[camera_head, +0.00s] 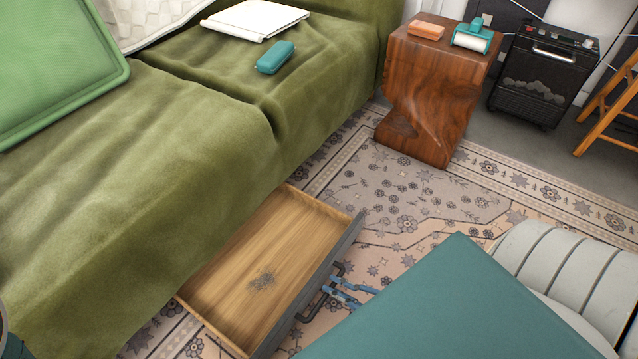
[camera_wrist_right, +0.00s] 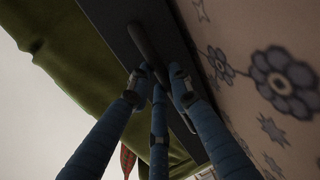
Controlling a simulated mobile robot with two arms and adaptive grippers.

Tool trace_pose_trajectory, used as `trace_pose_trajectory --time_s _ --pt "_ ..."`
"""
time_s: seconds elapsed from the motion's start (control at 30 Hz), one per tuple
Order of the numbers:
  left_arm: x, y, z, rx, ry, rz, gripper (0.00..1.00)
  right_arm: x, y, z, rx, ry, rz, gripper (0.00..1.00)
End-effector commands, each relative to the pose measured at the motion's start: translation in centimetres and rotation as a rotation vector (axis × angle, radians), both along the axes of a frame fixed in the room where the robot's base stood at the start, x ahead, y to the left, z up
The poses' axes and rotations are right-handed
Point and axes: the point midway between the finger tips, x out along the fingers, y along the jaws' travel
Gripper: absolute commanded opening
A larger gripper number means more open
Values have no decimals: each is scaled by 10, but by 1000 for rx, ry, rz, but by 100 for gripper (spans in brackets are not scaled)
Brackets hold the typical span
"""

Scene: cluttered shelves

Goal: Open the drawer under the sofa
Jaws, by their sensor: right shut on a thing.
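The drawer (camera_head: 290,240) under the green sofa (camera_head: 190,140) is pulled out well over the rug. Its light wooden inside shows, with a small dark patch on the bottom. My right gripper (camera_head: 345,292) is at the outer side of the drawer's dark front, with its blue fingers closed around the handle (camera_head: 304,314). In the right wrist view the fingers (camera_wrist_right: 158,82) straddle the dark bar handle (camera_wrist_right: 146,42) on the drawer front (camera_wrist_right: 112,22). Part of the handle is hidden behind the fingers. My left gripper is not in view.
A wooden side table (camera_head: 432,95) stands past the sofa's end, with a black heater (camera_head: 540,75) and wooden stool (camera_head: 606,110) to its right. A patterned rug (camera_head: 400,205) lies clear between the drawer and side table. A teal case (camera_head: 276,57) lies on the sofa.

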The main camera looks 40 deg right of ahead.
Motion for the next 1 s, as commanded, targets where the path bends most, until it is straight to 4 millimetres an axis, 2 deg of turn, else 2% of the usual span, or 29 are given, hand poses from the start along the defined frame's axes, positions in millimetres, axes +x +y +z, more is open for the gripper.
trace_pose_trajectory --time_s 0.03,0.2,0.53,0.57,0.67,1.0 --pt "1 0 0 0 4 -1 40 -6 -1 0 0 3 0 0" --pt "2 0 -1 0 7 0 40 -14 -4 0 1 1 1 0" --pt "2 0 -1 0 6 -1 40 -15 -5 -1 1 1 0 0" --pt "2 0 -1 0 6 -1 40 -15 -5 -1 1 1 0 21" --pt "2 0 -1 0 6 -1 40 -14 -5 -1 1 1 0 39" --pt "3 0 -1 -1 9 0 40 -17 -6 0 0 1 -1 39"
